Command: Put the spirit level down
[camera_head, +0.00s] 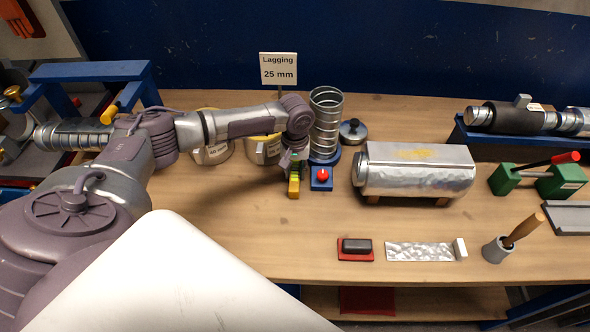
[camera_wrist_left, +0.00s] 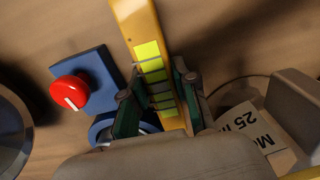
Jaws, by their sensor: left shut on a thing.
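The spirit level (camera_head: 294,188) is a yellow bar with bright yellow-green vials. It is held in my left gripper (camera_head: 293,168), above or at the wooden bench (camera_head: 230,240), left of the blue base with the red knob (camera_head: 322,176). In the left wrist view the level (camera_wrist_left: 142,30) runs up between the two green-padded fingers of my left gripper (camera_wrist_left: 155,100), which are shut on it. Whether its lower end touches the bench is unclear. My right gripper is not in view.
A spiral metal duct (camera_head: 326,120) stands just right of the gripper. Tins (camera_head: 264,150) stand behind it on the left. A foil-covered cylinder (camera_head: 415,170) lies to the right. A red and black block (camera_head: 356,248) and foil strip (camera_head: 420,251) lie near the front edge. The front left-centre bench is clear.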

